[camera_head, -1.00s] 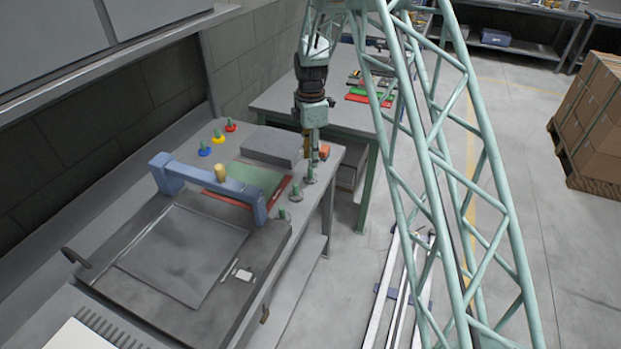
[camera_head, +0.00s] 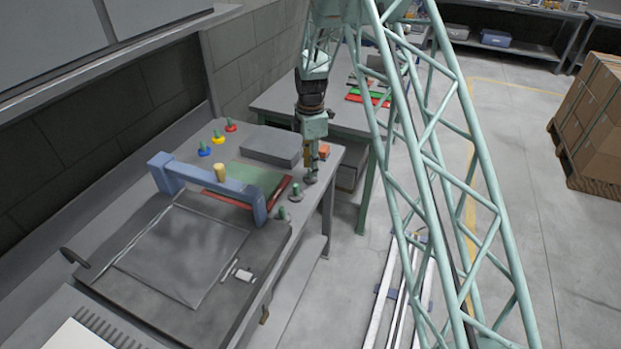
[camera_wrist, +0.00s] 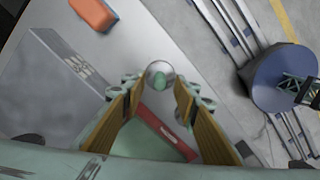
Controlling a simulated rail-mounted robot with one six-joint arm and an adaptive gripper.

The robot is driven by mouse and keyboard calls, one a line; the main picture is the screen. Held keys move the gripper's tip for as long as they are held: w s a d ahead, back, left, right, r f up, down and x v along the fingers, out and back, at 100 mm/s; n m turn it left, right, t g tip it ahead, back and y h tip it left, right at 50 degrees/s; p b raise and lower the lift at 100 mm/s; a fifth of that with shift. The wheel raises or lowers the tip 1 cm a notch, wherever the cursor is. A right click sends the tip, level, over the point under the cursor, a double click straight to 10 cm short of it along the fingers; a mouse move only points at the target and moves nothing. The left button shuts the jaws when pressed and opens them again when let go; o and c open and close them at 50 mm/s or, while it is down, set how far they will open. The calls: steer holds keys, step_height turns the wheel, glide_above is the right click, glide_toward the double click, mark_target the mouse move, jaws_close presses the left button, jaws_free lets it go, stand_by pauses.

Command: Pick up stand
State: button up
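A small stand with a round grey base (camera_head: 310,178) and a green upright sits near the right edge of the workbench. My gripper (camera_head: 311,167) points down right over it, hiding most of its upright. In the wrist view the stand (camera_wrist: 161,77) shows its round base and green top between and just beyond the fingertips. My gripper (camera_wrist: 158,88) is open there, with a visible gap on both sides of the green top. Two similar green-topped stands are nearby, one (camera_head: 296,190) close to the gripper and one (camera_head: 282,214) nearer the camera.
A grey box (camera_head: 270,146) and an orange block (camera_head: 323,151) lie close to the gripper. A red tray (camera_wrist: 158,127) with a green panel, a blue arch (camera_head: 259,203) and blue, yellow and red stands are left.

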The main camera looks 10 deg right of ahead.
steer(key=shift+f, duration=1.3)
steer(key=shift+c, duration=0.5)
jaws_close()
steer(key=shift+r, duration=0.1)
steer(key=shift+r, duration=1.6)
steer(key=shift+s+r, duration=0.15)
steer(key=s+a+r, duration=0.1)
steer(key=s+a, duration=0.1)
steer(key=s, duration=1.3)
steer(key=shift+s+r+p, duration=0.2)
steer(key=shift+s+p, duration=0.1)
steer(key=shift+p, duration=0.15)
